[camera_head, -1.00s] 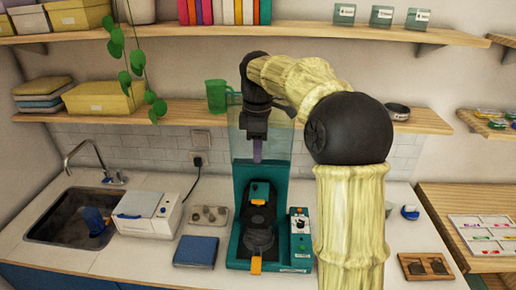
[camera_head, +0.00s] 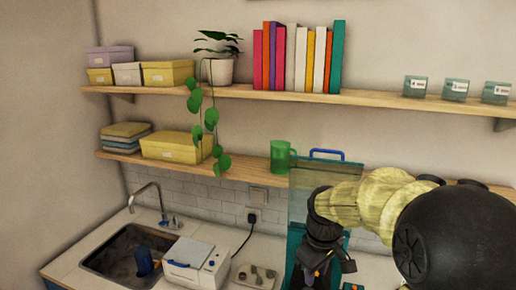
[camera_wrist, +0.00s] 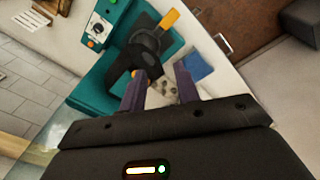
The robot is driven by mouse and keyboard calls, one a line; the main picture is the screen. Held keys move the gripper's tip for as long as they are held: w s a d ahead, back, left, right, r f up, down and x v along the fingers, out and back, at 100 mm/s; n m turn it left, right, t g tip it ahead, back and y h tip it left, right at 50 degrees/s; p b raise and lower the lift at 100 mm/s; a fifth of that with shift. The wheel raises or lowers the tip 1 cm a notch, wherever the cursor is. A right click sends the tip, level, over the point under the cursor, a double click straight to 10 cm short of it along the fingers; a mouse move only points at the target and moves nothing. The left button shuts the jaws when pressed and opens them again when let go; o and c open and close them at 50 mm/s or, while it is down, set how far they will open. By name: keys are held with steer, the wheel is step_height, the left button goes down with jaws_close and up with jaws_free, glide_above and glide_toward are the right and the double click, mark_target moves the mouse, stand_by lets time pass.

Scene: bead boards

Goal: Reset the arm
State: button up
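My gripper (camera_wrist: 160,82) shows in the wrist view with two purple fingers apart and nothing between them. It points down toward the counter, over a teal machine (camera_wrist: 105,80) with a black round part and an orange handle (camera_wrist: 168,20). In the head view my yellow arm with black joints enters from the right. My black wrist is in front of the machine's clear shield (camera_head: 325,185) at the bottom; the fingertips cannot be made out there.
A sink (camera_head: 122,250) and a white device (camera_head: 196,262) sit left of the machine. A small grey tray (camera_head: 256,276) lies between. A blue pad (camera_wrist: 194,63) lies beside the machine.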

steer(key=s+d+f+m+t, duration=0.1)
steer(key=s+f+m, duration=0.6)
steer(key=s, duration=0.5)
steer(key=shift+s+f+m, duration=0.3)
steer(key=shift+s+f, duration=0.1)
steer(key=shift+f, duration=0.15)
steer(key=shift+o, duration=0.7)
steer(key=shift+d, duration=0.1)
